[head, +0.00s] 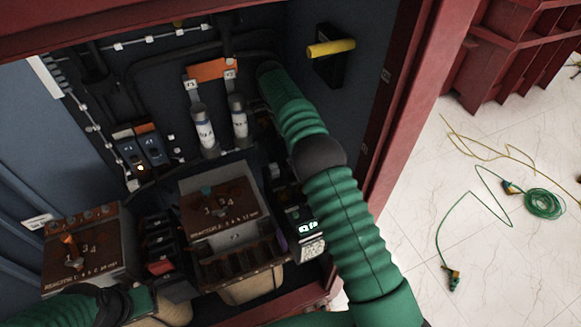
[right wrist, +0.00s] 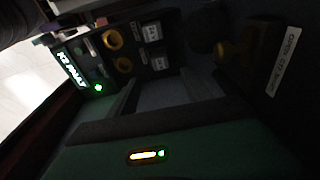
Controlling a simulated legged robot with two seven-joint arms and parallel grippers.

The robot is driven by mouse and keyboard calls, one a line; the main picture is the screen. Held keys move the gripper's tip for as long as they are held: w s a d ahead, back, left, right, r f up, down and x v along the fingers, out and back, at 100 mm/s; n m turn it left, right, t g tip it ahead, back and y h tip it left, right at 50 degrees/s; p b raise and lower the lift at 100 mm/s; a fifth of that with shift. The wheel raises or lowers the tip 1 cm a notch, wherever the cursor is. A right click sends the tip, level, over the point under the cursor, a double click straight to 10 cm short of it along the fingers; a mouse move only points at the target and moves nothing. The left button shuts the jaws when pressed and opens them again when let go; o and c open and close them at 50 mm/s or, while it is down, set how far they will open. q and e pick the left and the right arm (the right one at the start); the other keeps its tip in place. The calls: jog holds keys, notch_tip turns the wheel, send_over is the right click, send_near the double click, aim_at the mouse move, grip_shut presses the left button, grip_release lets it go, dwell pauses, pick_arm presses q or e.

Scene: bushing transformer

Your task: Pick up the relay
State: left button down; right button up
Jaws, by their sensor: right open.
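Two small dark modules, one with a white top (head: 125,140) and one with an orange top (head: 150,143), sit side by side on the cabinet's back wall in the head view. They look like relays, but I cannot tell which one is meant. A small light glows on them. My right arm reaches up into the cabinet, and its end is hidden from the head view. In the dark right wrist view my right gripper (right wrist: 168,95) is open and appears empty. Part of my left arm crosses the bottom left corner; its gripper is not visible.
A lit K2 fault panel (right wrist: 72,70) has yellow rings (right wrist: 112,40) beside it. Two brown-topped boxes (head: 85,255) (head: 222,210) stand low in the cabinet. Two grey cylinders (head: 203,130) (head: 239,118) hang behind. A yellow handle (head: 331,48) juts from the right wall. Cables (head: 543,204) lie outside.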

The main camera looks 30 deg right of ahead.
jog(key=f, duration=0.3)
jog(key=d+f, duration=0.1)
jog(key=f, duration=0.3)
jog(key=d+f, duration=0.1)
jog(key=f, duration=0.2)
jog(key=shift+f, duration=0.9)
jog(key=shift+r, duration=0.1)
grip_shut()
